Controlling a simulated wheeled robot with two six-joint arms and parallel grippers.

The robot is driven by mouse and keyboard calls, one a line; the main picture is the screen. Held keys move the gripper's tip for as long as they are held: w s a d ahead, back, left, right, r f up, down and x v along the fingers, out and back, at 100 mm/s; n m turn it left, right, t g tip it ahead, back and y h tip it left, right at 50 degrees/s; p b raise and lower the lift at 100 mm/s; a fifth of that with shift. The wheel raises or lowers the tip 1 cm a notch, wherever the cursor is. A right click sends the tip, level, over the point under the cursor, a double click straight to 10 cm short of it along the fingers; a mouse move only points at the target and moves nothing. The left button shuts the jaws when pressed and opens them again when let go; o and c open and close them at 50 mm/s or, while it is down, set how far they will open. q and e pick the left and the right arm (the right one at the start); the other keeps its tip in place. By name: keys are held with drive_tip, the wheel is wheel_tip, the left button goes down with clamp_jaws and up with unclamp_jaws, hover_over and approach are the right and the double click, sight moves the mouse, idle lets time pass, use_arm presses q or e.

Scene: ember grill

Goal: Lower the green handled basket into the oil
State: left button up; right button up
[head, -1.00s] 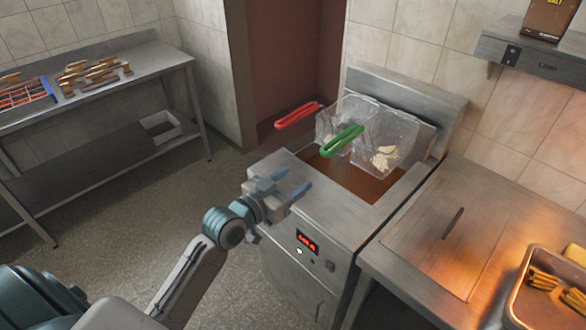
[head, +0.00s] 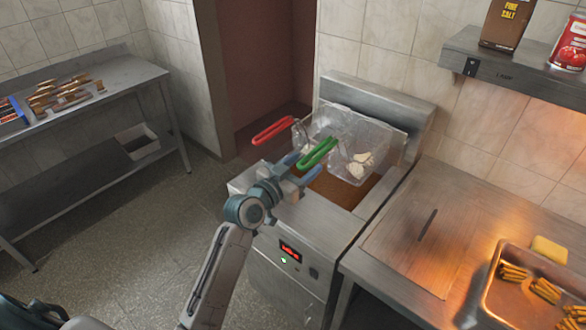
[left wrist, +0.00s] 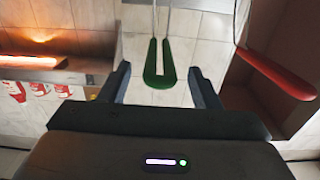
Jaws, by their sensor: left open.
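The green handle (head: 318,153) belongs to a clear mesh basket (head: 378,148) that hangs over the fryer's brown oil (head: 338,187), with pale pieces inside. A red handle (head: 272,130) belongs to a second basket to its left, partly hidden. My left gripper (head: 305,172) is open just in front of and below the green handle. In the left wrist view, the green handle (left wrist: 160,82) appears between the open fingers of my left gripper (left wrist: 160,85), and the red handle (left wrist: 277,75) is off to the right. My right gripper is not in view.
The fryer front has a lit red display (head: 290,251). A steel counter (head: 425,225) with a tray of fries (head: 497,292) stands to the right. A shelf (head: 500,66) holds a salt box (head: 508,22) and a red can (head: 572,42). A side table (head: 120,80) stands left.

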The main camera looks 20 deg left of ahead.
use_arm(q)
drive_tip(key=shift+w+d, duration=0.1)
drive_tip(key=shift+w, duration=0.05)
drive_tip(key=shift+c, duration=0.5)
clamp_jaws()
wheel_tip(320, 180, up, 5)
drive_tip(key=p, duration=0.3)
drive_tip(key=shift+p, duration=0.3)
drive_tip(key=shift+v, duration=2.5)
